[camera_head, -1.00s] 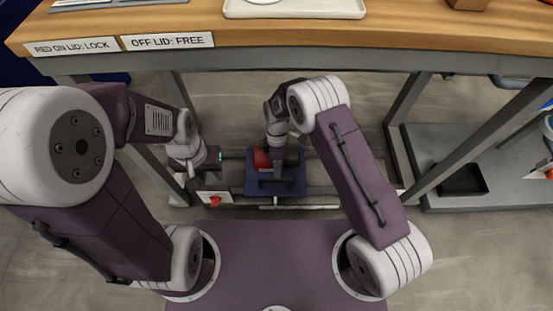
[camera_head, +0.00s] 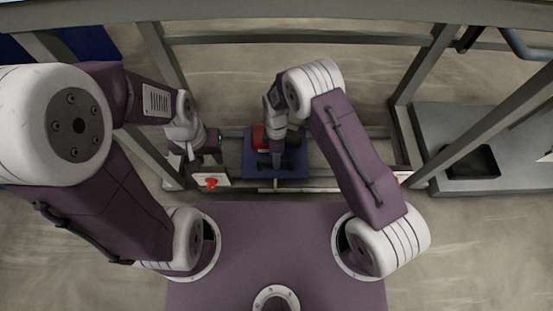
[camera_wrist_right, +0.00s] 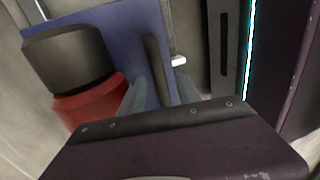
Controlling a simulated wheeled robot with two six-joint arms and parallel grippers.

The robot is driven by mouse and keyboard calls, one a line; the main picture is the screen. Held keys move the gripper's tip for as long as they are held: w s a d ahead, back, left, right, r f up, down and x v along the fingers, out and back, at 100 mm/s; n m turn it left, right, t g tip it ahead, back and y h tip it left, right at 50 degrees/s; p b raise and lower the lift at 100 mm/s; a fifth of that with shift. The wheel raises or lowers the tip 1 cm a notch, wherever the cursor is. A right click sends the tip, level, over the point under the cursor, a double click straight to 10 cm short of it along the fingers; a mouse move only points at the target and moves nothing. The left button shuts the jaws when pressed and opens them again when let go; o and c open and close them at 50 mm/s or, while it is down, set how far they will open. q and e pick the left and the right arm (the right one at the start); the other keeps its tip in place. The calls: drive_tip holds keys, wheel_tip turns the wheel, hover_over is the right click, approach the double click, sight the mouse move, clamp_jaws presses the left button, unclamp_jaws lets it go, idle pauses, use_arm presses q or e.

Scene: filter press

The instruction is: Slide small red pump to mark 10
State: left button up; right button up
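In the right wrist view, the red body (camera_wrist_right: 88,105) and dark cylinder lie left of a dark upright bar (camera_wrist_right: 155,68) on the blue plate. My right gripper (camera_head: 277,160) is over the plate beside the pump. Its fingers (camera_wrist_right: 160,92) are apart, on either side of the bar, with gaps showing. My left gripper (camera_head: 208,160) is just above a red knob (camera_head: 211,182) on a white plate; its fingers are too small to judge.
Rails (camera_head: 335,189) run left to right past the blue plate. Bench legs (camera_head: 161,60) stand left and right. A grey platform with a black tray (camera_head: 472,162) is at the right. No mark numbers are readable.

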drive_tip(key=shift+r, duration=0.1)
clamp_jaws()
idle(1.2)
